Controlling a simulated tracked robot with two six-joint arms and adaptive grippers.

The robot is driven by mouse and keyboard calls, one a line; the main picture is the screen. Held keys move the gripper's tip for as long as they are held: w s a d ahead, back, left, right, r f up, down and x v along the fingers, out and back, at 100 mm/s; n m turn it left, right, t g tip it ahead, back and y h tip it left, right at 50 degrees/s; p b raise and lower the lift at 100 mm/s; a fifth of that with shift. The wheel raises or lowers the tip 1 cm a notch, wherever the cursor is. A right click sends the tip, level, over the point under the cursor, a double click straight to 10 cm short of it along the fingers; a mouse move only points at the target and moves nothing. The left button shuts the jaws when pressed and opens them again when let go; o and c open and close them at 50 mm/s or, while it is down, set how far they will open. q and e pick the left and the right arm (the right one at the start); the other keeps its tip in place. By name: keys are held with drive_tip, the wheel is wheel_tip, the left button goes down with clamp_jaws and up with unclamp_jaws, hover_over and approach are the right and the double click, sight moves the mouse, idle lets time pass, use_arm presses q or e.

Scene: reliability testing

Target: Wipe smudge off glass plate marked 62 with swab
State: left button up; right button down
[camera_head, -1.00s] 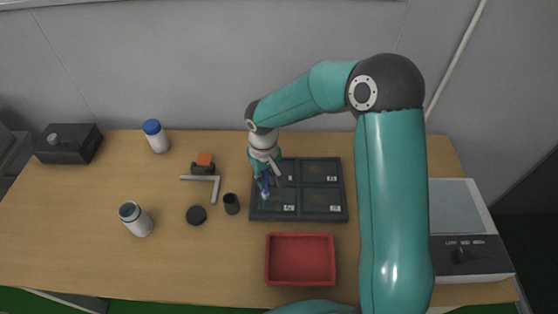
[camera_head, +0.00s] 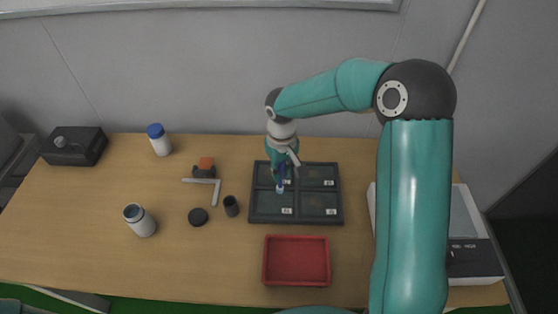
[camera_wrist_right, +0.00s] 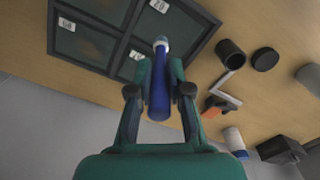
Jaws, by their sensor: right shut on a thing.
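A dark tray (camera_head: 296,221) on the table holds several glass plates in framed compartments, each with a small white label; the numbers are too small to read surely in the head view. My right gripper (camera_head: 281,174) is shut on a blue swab (camera_wrist_right: 158,92) with a white tip, pointing down over the left half of the tray. The tip is close to the divider between the back left plate (camera_head: 263,176) and the front left plate (camera_head: 268,203). Whether it touches glass cannot be told. My left gripper is not in view.
A red bin (camera_head: 296,283) stands in front of the tray. Left of it are a dark cup (camera_head: 231,206), a black disc (camera_head: 198,216), a grey L-shaped piece (camera_head: 216,192) and two bottles. A white device (camera_head: 474,262) stands at the right.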

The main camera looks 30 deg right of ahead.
drive_tip(key=shift+r+p, duration=0.7)
drive_tip(key=shift+r, duration=0.75)
